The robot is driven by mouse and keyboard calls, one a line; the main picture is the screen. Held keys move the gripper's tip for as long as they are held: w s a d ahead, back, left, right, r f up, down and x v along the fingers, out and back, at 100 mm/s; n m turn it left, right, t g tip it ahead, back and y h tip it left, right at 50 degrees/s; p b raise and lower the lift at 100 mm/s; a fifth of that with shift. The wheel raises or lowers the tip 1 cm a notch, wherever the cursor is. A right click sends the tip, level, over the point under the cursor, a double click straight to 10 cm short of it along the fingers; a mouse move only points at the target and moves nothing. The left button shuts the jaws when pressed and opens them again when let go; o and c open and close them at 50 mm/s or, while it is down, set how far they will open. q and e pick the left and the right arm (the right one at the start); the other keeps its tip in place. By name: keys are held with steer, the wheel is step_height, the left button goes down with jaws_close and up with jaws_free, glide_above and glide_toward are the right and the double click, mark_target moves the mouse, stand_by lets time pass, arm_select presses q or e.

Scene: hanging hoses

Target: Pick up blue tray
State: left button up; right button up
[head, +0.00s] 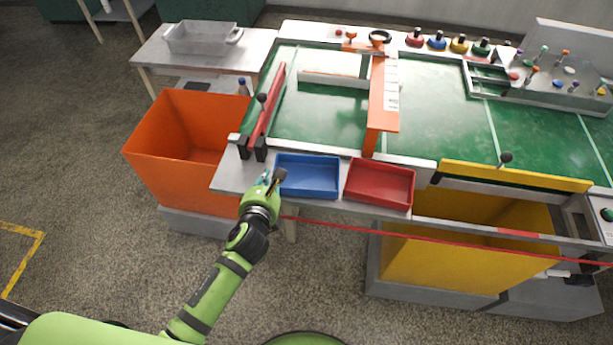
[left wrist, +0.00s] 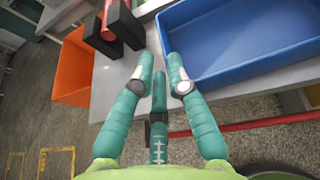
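The blue tray (head: 308,176) lies flat on the light front ledge of the table. In the left wrist view its blue inside and rim (left wrist: 235,40) fill the upper right. My left gripper (head: 274,178) is at the tray's left end, by its near left corner. In the left wrist view its teal fingers (left wrist: 160,62) are straight and spread apart, with nothing visible between them. The right finger overlaps the tray's left edge; I cannot tell whether it touches. My right gripper is not in view.
A red tray (head: 380,184) sits just right of the blue one. An orange bin (head: 180,145) stands to the left, a yellow bin (head: 470,255) to the right. A red bar (head: 268,110) on black supports is behind the gripper. A thin red line (head: 420,236) runs across the front.

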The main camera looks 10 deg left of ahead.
arm_select(q)
steer(key=shift+x, duration=3.5)
steer(key=shift+d, duration=0.15)
jaws_close()
